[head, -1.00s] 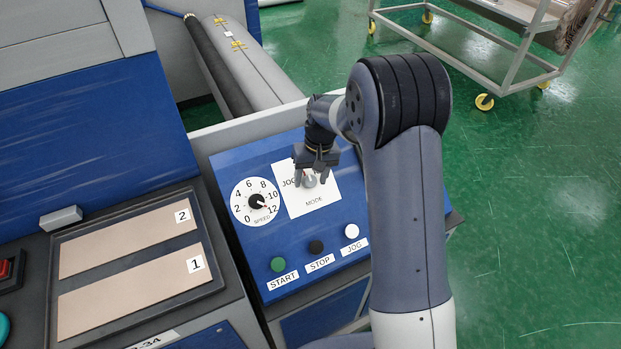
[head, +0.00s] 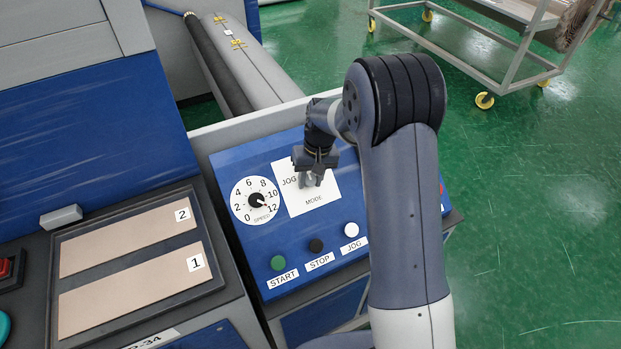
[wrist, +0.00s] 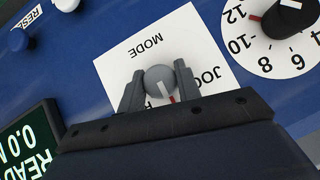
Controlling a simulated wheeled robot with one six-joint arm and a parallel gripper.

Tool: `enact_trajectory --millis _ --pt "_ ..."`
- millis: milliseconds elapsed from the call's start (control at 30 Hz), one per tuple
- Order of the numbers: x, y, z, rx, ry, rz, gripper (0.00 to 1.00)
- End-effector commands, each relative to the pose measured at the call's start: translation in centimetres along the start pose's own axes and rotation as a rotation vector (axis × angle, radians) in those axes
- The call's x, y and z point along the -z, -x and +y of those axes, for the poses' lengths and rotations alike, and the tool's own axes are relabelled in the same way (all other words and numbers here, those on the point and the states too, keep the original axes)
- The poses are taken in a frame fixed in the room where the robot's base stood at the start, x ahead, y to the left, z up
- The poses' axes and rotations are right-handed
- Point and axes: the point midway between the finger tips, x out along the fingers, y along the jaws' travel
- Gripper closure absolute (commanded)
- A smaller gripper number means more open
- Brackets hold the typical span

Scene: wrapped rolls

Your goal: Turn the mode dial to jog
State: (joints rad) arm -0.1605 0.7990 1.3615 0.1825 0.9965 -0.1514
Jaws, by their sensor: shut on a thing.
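The mode dial (wrist: 158,78) is a grey round knob on a white card (wrist: 125,66) marked MODE. In the wrist view it sits between my two fingers. My gripper (wrist: 160,85) is shut on the dial, one finger on each side. The dial's red and white pointer mark (wrist: 170,98) faces the gripper body, down and slightly right in that view. The JOG label (wrist: 212,78) lies right of the dial, outside the fingers; another label is mostly hidden. In the head view, my gripper (head: 311,179) covers most of the dial.
A speed dial (head: 255,201) is beside the mode card on the blue sloped panel (head: 345,272). Green START (head: 278,263), black STOP (head: 316,246) and white JOG (head: 351,230) buttons lie below. A digital display (wrist: 32,145) shows in the wrist view.

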Motion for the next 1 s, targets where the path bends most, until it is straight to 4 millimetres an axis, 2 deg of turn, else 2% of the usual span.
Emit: enact_trajectory --millis 467,1000 --pt "0.01 -0.13 -0.1 -0.085 0.106 0.0 0.91" --pt "-0.03 -0.34 -0.26 -0.394 0.486 0.002 0.91"
